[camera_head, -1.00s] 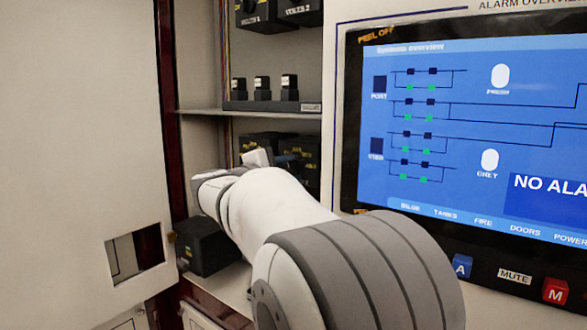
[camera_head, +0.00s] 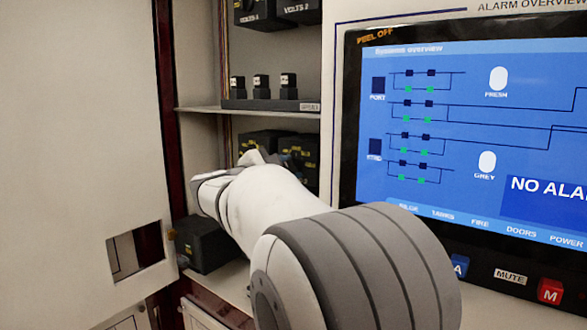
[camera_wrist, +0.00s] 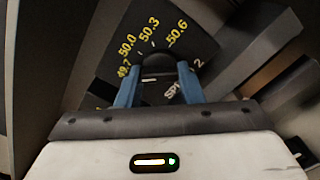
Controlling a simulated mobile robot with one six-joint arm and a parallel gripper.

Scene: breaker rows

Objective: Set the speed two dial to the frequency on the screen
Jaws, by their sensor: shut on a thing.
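The speed two dial (camera_wrist: 158,62) is a dark round knob on a black box, with yellow marks 49.7, 50.0, 50.3 and 50.6 fanned above it. Its white label is partly hidden, with "SP" and "2" readable. My gripper (camera_wrist: 157,75) is shut on the knob, one blue finger on each side. I cannot tell for sure which mark the knob points to. In the head view my arm mostly hides the gripper and the dial. The screen (camera_head: 440,130) shows a blue systems overview page; no frequency is readable on its visible part.
A tall pale door panel (camera_head: 80,130) stands at the left. A shelf (camera_head: 200,110) above the arm carries a row of small breakers (camera_head: 262,95). A black box (camera_head: 205,245) sits low, left of my arm. Buttons including a red M (camera_head: 550,291) lie under the screen.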

